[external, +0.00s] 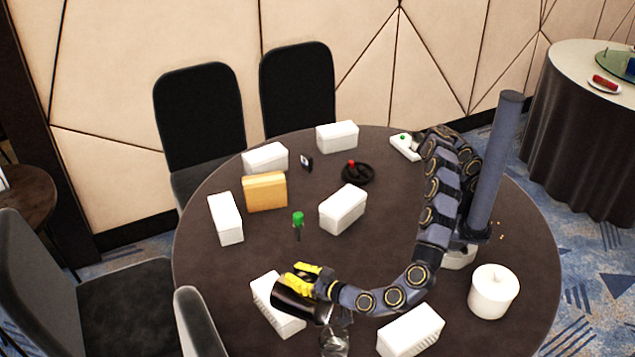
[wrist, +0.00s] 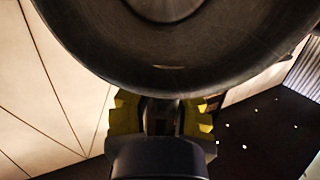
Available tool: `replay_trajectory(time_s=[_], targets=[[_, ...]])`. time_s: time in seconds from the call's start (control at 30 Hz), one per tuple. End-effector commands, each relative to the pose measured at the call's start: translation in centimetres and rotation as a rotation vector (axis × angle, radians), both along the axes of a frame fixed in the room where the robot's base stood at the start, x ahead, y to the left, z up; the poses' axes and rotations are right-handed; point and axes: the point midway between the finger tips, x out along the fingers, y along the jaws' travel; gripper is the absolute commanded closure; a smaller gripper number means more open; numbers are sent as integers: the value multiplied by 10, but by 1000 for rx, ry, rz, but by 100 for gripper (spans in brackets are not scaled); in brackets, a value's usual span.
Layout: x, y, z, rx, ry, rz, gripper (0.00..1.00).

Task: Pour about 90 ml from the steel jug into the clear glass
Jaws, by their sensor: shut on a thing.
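The steel jug (external: 296,303) looks dark and is held tilted, well off upright, over the near edge of the round table. My gripper (external: 304,278), with yellow fingers, is shut on it. The clear glass (external: 334,342) stands just below and right of the jug's lower right end, partly cut by the bottom edge of the external view. In the wrist view the jug (wrist: 180,45) fills the top as a large dark round form, with the yellow fingers of my gripper (wrist: 160,115) below it. I cannot tell the liquid level in the jug or glass.
White blocks lie around the table (external: 390,255); one (external: 272,318) is behind the jug, another (external: 411,331) right of the glass. A lidded white pot (external: 493,291), a tan block (external: 265,192) and a green-topped item (external: 298,219) also stand there. Pale specks (wrist: 245,147) show in the wrist view.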

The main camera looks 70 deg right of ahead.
Motion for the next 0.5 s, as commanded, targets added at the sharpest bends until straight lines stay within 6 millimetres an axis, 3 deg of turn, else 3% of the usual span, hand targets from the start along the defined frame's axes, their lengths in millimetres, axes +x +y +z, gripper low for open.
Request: replay_trajectory(time_s=[0.37, 0.5], targets=[[-2, 1, -1, -10, -24, 2, 100], [8, -3, 5, 21, 32, -3, 100]])
